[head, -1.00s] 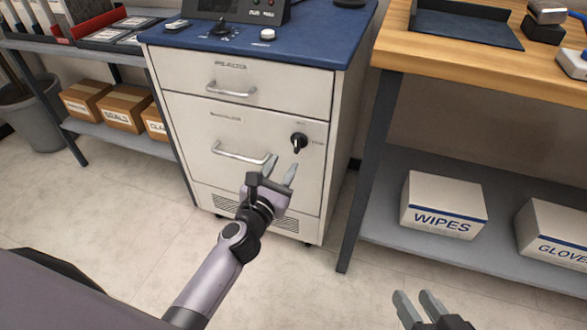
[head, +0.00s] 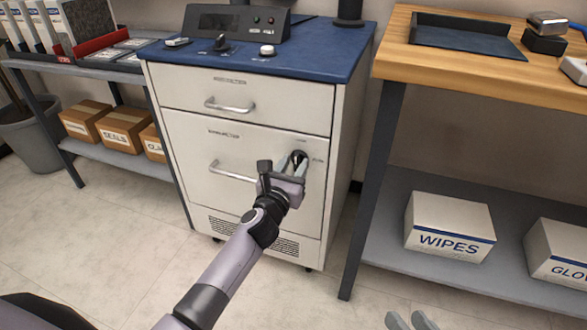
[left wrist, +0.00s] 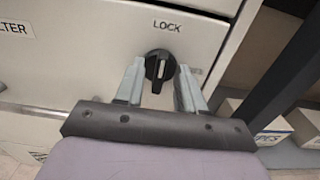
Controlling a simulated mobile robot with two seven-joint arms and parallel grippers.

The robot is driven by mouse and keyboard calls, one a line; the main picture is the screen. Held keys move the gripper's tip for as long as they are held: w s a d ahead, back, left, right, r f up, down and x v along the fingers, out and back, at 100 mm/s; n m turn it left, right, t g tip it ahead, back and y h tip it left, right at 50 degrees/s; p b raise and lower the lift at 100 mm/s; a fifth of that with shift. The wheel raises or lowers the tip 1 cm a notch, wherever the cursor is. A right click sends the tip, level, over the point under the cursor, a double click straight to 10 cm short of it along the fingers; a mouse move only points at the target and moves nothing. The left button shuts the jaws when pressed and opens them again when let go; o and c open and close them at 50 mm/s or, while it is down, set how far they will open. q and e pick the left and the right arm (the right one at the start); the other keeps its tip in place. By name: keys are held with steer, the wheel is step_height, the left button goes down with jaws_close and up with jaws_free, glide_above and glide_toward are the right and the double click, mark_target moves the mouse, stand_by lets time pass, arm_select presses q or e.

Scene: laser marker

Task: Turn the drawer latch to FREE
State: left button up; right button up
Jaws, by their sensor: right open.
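The drawer latch is a round black knob (head: 298,157) on the lower drawer front (head: 235,150) of a white cabinet. In the left wrist view the knob (left wrist: 160,66) has a pale mark standing nearly upright, in line with the LOCK label (left wrist: 167,26) above it. A small label at its right is too blurred to read. My left gripper (head: 290,163) is at the knob, its open fingers (left wrist: 161,80) on either side of the knob's lower part with gaps visible. My right gripper (head: 411,321) is open and empty at the bottom edge, mostly out of frame.
The lower drawer's bar handle (head: 232,172) is just left of my left gripper. The upper drawer handle (head: 230,106) is above. A wooden workbench (head: 400,70) stands to the right, with a WIPES box (head: 449,222) on its lower shelf. Floor in front is clear.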

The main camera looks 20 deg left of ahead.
arm_select(q)
jaws_close()
